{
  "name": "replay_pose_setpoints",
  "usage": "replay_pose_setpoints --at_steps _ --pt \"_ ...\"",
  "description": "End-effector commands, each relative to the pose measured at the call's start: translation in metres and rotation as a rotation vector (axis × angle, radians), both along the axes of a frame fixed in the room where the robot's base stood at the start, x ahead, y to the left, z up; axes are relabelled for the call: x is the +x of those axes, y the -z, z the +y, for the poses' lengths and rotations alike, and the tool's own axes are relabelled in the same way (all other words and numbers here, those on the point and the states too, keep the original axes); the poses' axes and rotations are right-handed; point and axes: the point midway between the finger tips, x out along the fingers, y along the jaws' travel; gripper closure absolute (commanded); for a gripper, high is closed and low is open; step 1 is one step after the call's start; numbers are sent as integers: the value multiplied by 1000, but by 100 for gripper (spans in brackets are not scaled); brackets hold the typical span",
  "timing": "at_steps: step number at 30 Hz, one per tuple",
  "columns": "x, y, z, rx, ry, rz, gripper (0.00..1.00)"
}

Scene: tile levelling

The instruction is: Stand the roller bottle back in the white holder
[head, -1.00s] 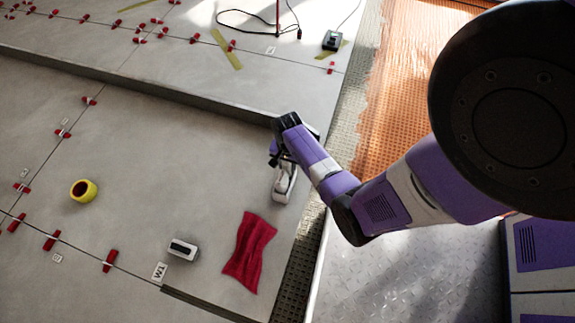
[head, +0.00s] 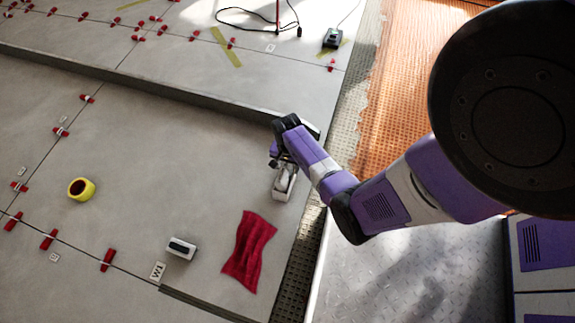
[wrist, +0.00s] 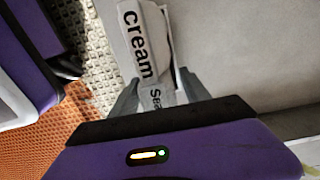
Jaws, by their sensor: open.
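The roller bottle (wrist: 140,45) is pale with dark lettering reading "cream" in the wrist view. Its near end lies between the two fingers of my gripper (wrist: 158,93), which is open, one finger on either side. Contact with the fingers cannot be made out. A white-rimmed holder (wrist: 183,50) shows beside and beneath the bottle; in the head view the white holder (head: 283,188) stands on the grey slab just below my gripper (head: 277,157). My gripper and wrist hide part of the bottle there. Whether it is fully seated or tilted cannot be told.
A red cloth (head: 249,252) lies below the holder in the head view, with a white block with a dark slot (head: 181,247) to its left. A yellow tape roll (head: 81,189) is farther left. A raised slab edge (head: 180,103) runs behind. The slab's middle is clear.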

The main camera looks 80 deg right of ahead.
Motion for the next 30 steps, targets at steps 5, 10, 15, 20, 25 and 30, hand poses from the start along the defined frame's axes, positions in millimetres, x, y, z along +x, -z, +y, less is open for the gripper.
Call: replay_pose_setpoints --at_steps 5,10,15,20,25,30 --pt "1 -37 -2 -1 0 -2 45" --pt "0 -59 -5 -1 -1 -1 45" --pt "0 -74 -5 -1 0 -1 45" --pt "-2 -73 5 -25 -43 -17 45" --pt "-7 -69 36 -123 -200 -86 45" --pt "-13 -80 69 -245 -393 -182 45"
